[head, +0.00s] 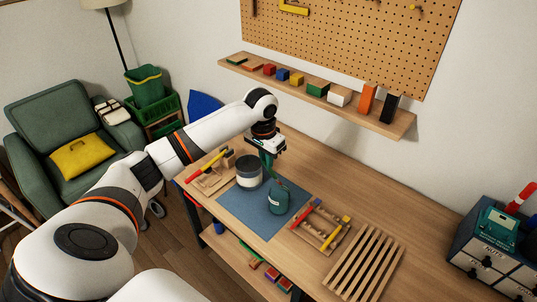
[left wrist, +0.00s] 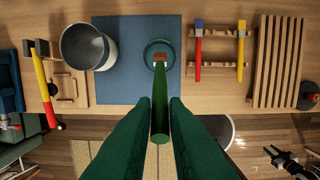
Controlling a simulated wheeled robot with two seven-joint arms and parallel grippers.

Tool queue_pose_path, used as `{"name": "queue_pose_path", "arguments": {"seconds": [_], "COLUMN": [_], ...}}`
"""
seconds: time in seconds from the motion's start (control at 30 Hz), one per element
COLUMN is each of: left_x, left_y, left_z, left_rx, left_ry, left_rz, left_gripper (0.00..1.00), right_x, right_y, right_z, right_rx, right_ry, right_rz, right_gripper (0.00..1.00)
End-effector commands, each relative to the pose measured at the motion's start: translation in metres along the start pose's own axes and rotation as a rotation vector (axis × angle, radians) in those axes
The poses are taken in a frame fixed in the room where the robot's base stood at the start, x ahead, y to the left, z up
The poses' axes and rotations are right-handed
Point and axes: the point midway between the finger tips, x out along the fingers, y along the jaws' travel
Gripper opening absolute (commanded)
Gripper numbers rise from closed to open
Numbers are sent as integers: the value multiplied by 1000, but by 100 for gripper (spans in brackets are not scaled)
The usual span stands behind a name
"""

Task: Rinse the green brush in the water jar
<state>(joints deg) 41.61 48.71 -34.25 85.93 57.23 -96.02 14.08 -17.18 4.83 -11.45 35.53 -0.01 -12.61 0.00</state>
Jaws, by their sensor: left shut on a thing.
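My left gripper (head: 267,160) has green fingers and is shut on the green brush (left wrist: 160,95). The green pot (head: 278,202) stands on the blue mat (head: 247,213). My right gripper does not show.
A wooden rack (head: 318,228) with red and yellow brushes lies right of the mat, beside a slatted rack (head: 362,262). A wooden holder (head: 210,178) with a red and yellow tool is at left. A wall shelf (head: 320,98) with colored blocks hangs behind.

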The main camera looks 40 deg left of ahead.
Motion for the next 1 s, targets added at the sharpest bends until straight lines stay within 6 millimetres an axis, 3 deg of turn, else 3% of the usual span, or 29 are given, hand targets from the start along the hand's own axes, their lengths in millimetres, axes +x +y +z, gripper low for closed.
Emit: {"name": "queue_pose_path", "arguments": {"seconds": [0.33,1.0], "left_x": [28,86], "left_y": [0,-1], "left_z": [-17,5], "left_rx": [-1,-1], "left_ry": [2,-2], "left_rz": [1,-1], "left_gripper": [0,0], "right_x": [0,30], "right_y": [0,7], "right_z": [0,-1], "right_rx": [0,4], "right_ry": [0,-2], "right_rz": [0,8], "right_gripper": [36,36]}}
